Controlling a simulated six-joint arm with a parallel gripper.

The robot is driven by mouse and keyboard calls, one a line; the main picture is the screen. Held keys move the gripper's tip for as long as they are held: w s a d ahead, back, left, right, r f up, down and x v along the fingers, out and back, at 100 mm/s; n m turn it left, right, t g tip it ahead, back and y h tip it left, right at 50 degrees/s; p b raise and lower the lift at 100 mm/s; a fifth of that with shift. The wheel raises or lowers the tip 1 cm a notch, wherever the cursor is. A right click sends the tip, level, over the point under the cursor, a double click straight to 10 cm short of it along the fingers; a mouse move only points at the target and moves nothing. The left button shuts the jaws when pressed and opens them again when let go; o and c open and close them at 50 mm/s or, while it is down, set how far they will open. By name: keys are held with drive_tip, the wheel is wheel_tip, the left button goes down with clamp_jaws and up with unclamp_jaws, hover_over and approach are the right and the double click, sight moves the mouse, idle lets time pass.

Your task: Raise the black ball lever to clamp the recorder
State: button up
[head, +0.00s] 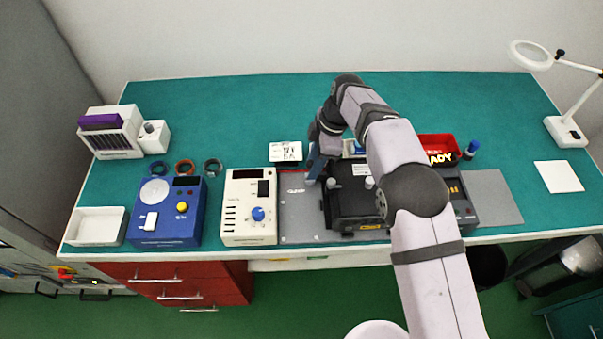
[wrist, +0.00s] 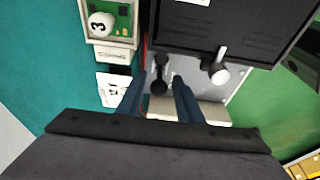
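The recorder appears to be the black box (head: 356,207) on a grey plate (head: 303,222); it also shows at the top of the wrist view (wrist: 235,28). A black lever with a ball end (wrist: 158,87) lies beside the box in the wrist view. My gripper (wrist: 157,80) has its two dark blue fingers apart, one on each side of the lever. Gaps show between the ball and both fingers. In the head view my gripper (head: 314,166) is low at the box's left rear; the black ball lever cannot be made out there.
A lever with a white knob (wrist: 219,73) stands close right of my fingers. A cream unit with a blue knob (head: 250,208) and a blue unit (head: 168,212) are to the left. A red bin (head: 440,144) is behind my arm. The rear mat (head: 230,112) is clear.

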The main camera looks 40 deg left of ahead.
drive_tip(key=shift+s+r, duration=0.1)
drive_tip(key=shift+a+r+p, duration=0.1)
drive_tip(key=shift+r+p, duration=3)
drive_tip(key=shift+r, duration=1.45)
drive_tip(key=w+d+r+m+t+b, duration=0.15)
drive_tip(key=d+m, duration=0.35)
drive_tip(key=d, duration=0.5)
drive_tip(key=w+d+r+m+p, duration=0.1)
drive_tip(key=w+d+m, duration=0.25)
drive_tip(key=d, duration=0.55)
drive_tip(key=w+d+r+m+b, duration=0.1)
drive_tip(key=w+d+m, duration=0.1)
drive_tip(key=d+m, duration=0.6)
drive_tip(key=s+d+f+m+h, duration=0.1)
drive_tip(key=s+d+m, duration=0.4)
drive_tip(key=s+d, duration=0.3)
drive_tip(key=s+d+f+m+h+b, duration=0.1)
drive_tip(key=s+d+m, duration=0.4)
drive_tip(key=d, duration=1)
drive_tip(key=s+f, duration=0.1)
drive_tip(key=s, duration=0.2)
drive_tip(key=shift+s+f, duration=0.15)
drive_tip(key=shift+f, duration=0.05)
